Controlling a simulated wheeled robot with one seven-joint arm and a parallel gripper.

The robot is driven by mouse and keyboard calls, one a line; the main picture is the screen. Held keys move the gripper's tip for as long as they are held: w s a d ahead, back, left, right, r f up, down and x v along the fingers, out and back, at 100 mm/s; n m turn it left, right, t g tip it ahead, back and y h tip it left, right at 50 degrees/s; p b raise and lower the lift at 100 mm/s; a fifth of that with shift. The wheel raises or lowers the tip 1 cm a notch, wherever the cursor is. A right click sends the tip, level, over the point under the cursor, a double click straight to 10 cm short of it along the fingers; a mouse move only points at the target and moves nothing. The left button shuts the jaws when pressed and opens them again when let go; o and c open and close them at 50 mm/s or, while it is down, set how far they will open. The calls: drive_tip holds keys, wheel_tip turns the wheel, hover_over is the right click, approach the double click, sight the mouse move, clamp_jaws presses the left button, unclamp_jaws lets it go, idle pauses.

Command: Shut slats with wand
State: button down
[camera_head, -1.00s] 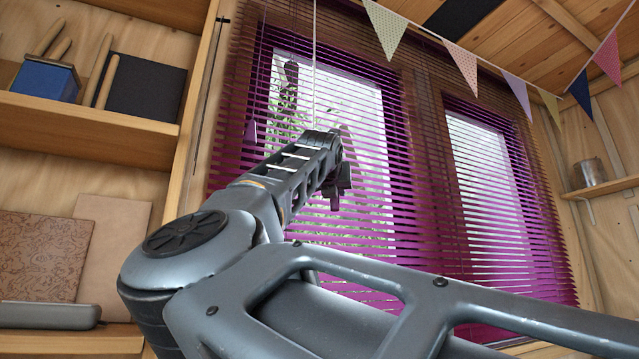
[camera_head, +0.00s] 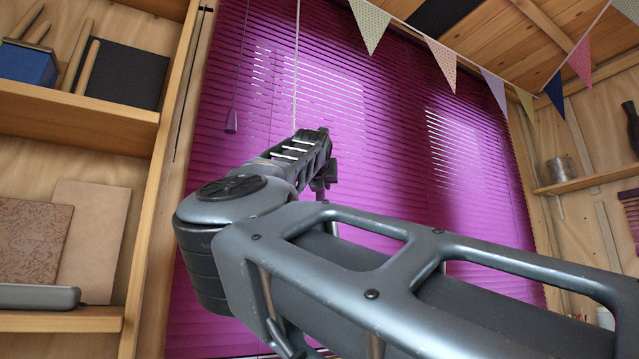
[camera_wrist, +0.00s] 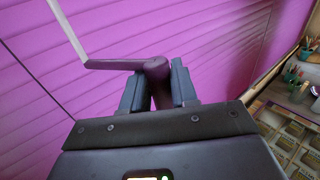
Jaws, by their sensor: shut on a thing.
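The purple slatted blind (camera_head: 400,140) covers the window in the head view. Its slats are tilted nearly flat, with thin streaks of light between some of them. In the wrist view the blind (camera_wrist: 210,35) looks like a closed purple surface. The wand (camera_wrist: 155,70) shows as a dark purple rod between my fingers, with a bent arm reaching left to a pale upper length. That pale length (camera_head: 297,60) hangs from above in the head view. My gripper (camera_wrist: 158,85) is shut on the wand. In the head view my arm hides the fingertips and the wand's lower end.
A purple cord tassel (camera_head: 231,122) hangs left of my arm. Wooden shelves (camera_head: 75,115) with books and boards stand at the left. Bunting (camera_head: 440,65) hangs across the upper right. A small shelf (camera_head: 590,178) holds a metal cup. In the wrist view a cluttered bench (camera_wrist: 295,115) lies at the right.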

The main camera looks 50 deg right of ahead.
drive_tip(key=shift+r, duration=0.75)
drive_tip(key=c, duration=1)
unclamp_jaws()
drive_tip(key=shift+w, duration=0.1)
drive_tip(key=shift+f, duration=0.1)
drive_tip(key=shift+a+f, duration=0.1)
drive_tip(key=shift+a, duration=0.25)
drive_tip(key=v, duration=0.2)
drive_tip(key=b+v, duration=0.1)
drive_tip(key=v, duration=0.1)
drive_tip(key=f+b+v, duration=0.1)
drive_tip(key=v, duration=0.1)
drive_tip(key=shift+s+a, duration=0.1)
drive_tip(key=shift+s, duration=0.5)
drive_tip(key=shift+c, duration=0.2)
